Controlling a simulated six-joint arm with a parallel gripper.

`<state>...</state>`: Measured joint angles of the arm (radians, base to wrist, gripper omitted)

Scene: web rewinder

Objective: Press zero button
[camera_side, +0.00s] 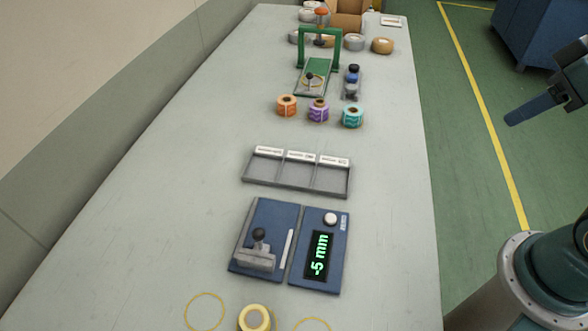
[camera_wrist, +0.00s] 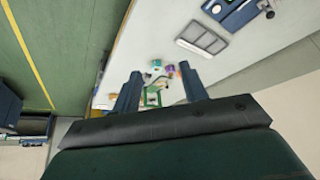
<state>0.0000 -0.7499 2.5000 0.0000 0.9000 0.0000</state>
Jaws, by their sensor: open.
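The round white button (camera_side: 330,219) sits at the top of a blue panel (camera_side: 296,268) on the table, above a dark display (camera_side: 318,255) that reads "-5 mm" in green. Beside it is a blue base with a dark-knobbed lever (camera_side: 258,243). My gripper (camera_side: 512,118) is at the right over the floor, well clear of the table and the button. In the wrist view its two fingers (camera_wrist: 160,70) stand apart with nothing held between them.
A grey three-compartment tray (camera_side: 296,186) lies behind the panel. Orange, purple and teal rolls (camera_side: 318,111) stand farther back, before a green frame (camera_side: 320,48) and several tape rolls. A yellow roll (camera_side: 255,318) is at the front. The table's right side is clear.

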